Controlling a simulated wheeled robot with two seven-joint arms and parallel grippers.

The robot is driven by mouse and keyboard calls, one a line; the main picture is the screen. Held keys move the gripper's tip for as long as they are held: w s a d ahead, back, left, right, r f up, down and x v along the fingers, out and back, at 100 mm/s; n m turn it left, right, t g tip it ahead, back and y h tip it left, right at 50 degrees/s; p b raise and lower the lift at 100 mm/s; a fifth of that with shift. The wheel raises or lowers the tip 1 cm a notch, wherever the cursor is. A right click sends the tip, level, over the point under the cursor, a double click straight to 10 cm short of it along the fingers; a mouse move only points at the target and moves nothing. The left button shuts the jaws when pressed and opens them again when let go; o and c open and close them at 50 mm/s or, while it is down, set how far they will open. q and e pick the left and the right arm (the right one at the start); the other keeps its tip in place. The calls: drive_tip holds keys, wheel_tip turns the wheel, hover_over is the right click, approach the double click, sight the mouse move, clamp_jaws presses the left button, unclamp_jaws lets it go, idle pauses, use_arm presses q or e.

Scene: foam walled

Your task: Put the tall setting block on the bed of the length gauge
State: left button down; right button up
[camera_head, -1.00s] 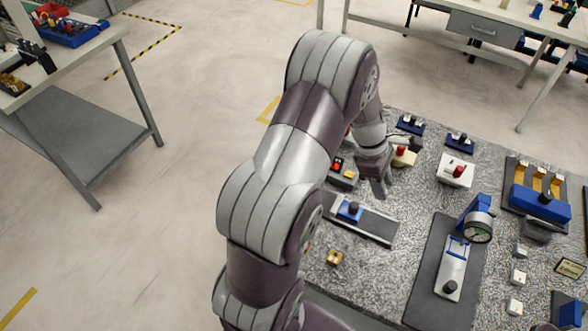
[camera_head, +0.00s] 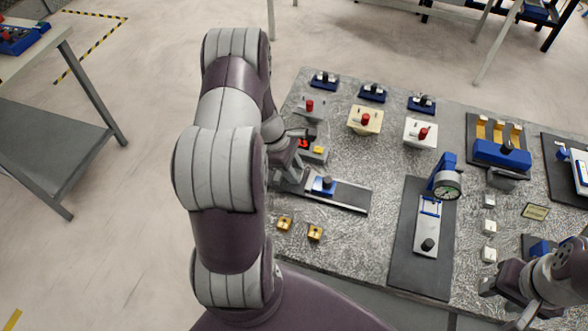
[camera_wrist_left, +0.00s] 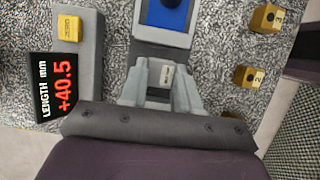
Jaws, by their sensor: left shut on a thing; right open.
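The length gauge has a dark bed with a pale strip (camera_head: 348,196) and a blue slide (camera_head: 323,186) with a black knob. My left gripper (camera_head: 290,178) is low at the left end of the bed. In the left wrist view its fingers (camera_wrist_left: 160,92) are shut on a small pale block (camera_wrist_left: 167,74), its label too small to read, in line with the blue slide. I cannot tell whether the block touches the bed. My right gripper (camera_head: 503,290) is open at the lower right, partly hidden by its arm.
Two brass blocks (camera_head: 315,233), marked 2 and 3 in the left wrist view (camera_wrist_left: 248,76), lie in front of the gauge. A dial gauge (camera_head: 445,186) stands on a dark mat to the right, beside small pale blocks (camera_head: 489,227). Red-knobbed fixtures (camera_head: 365,120) stand behind.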

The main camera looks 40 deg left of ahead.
use_arm(q)
drive_tip(key=shift+a+f, duration=0.2)
drive_tip(key=shift+f, duration=0.5)
drive_tip(key=c, duration=0.8)
unclamp_jaws()
drive_tip(key=shift+d, duration=0.1)
drive_tip(key=shift+w, duration=0.1)
